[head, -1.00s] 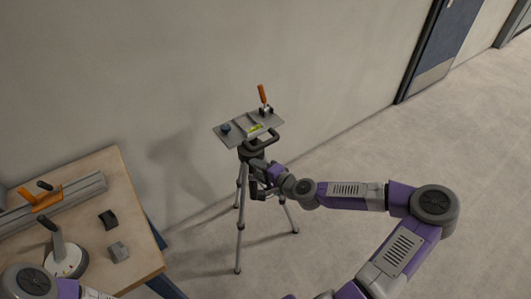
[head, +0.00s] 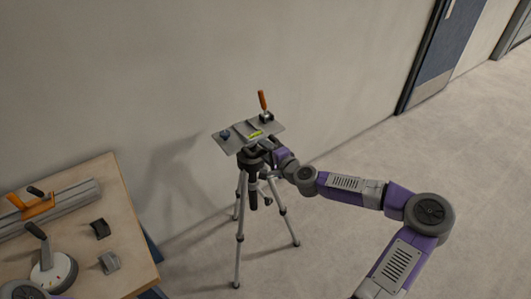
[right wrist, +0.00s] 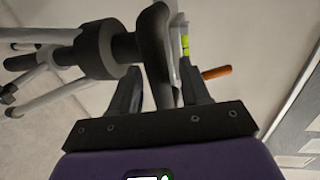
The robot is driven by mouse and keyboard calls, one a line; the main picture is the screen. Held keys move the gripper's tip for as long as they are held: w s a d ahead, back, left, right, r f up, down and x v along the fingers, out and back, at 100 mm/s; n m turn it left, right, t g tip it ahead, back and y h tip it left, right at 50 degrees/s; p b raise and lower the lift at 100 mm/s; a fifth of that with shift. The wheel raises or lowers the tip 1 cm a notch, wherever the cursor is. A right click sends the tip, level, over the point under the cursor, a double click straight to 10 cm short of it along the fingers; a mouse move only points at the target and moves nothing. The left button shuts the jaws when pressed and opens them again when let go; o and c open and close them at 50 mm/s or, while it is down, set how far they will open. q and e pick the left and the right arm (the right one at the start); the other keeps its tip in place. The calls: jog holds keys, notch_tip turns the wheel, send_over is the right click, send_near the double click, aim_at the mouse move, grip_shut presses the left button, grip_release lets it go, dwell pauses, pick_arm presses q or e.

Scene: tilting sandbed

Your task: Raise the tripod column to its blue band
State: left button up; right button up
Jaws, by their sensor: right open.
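The tripod (head: 241,215) stands upright on the floor by the wall, with a tilted grey plate (head: 238,139) on top. The plate carries a yellow-green level vial (head: 255,134), a small blue knob (head: 224,134) and an orange-handled lever (head: 263,101). My right gripper (head: 272,155) is just under the plate, beside the tripod's head. In the right wrist view its open fingers (right wrist: 158,72) stand on either side of a dark bar-like handle (right wrist: 157,45); contact cannot be told. A thick dark collar (right wrist: 96,50) shows left of it. I see no blue band. My left gripper is out of view.
The wall is close behind the tripod. The floor to the right is clear.

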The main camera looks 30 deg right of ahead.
jog(key=shift+w, duration=0.1)
grip_shut()
jog(key=shift+r, duration=0.1)
dwell(0.3)
notch_tip(320, 180, up, 21)
jog(key=p, duration=1.7)
jog(key=shift+w+r, duration=0.15)
grip_release()
jog(key=shift+f, duration=0.2)
